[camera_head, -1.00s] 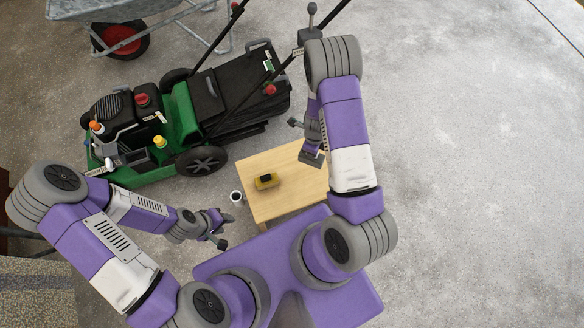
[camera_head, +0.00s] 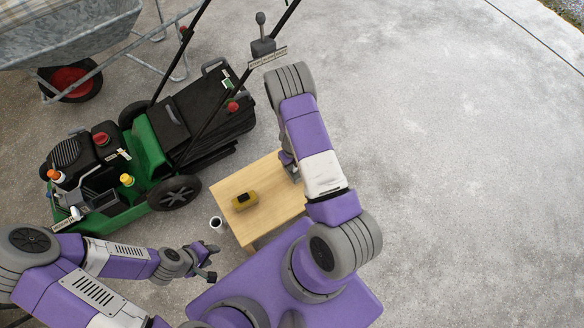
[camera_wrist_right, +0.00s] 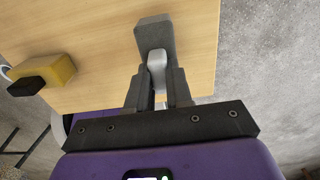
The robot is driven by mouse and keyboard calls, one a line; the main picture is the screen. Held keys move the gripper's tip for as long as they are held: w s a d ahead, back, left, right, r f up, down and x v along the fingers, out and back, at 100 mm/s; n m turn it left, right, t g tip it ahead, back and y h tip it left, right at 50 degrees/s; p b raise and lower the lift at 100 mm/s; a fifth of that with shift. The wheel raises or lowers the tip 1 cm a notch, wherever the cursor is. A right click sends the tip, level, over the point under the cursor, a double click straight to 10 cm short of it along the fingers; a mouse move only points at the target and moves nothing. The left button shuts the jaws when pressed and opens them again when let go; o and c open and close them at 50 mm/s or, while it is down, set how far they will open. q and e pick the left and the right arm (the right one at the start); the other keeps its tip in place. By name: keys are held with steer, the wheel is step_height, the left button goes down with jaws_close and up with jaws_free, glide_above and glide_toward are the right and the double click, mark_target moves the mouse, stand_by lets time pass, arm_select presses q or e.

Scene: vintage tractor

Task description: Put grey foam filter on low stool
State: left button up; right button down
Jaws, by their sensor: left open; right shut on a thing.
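The low stool (camera_head: 275,180) is a light wooden square-topped piece in the middle of the head view. Its top also fills much of the right wrist view (camera_wrist_right: 100,20). My right gripper (camera_wrist_right: 158,85) is shut on a grey block, the grey foam filter (camera_wrist_right: 155,35), with a paler grey part between the fingers. It is over the right side of the stool top; whether the filter touches the wood I cannot tell. In the head view my right arm hides the filter. My left gripper (camera_head: 210,262) is open and empty, left of the stool's near side.
A yellow and black object (camera_head: 245,201) lies on the left part of the stool top. A white cup (camera_head: 217,223) stands on the floor left of the stool. A green and black mower (camera_head: 150,145) and a metal wheelbarrow (camera_head: 70,35) are beyond. Concrete floor at right is clear.

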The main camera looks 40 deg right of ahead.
steer(key=shift+f, duration=1.1)
steer(key=shift+b, duration=0.3)
steer(key=shift+f, duration=0.2)
steer(key=c, duration=1)
jaws_free()
steer(key=shift+r, duration=0.1)
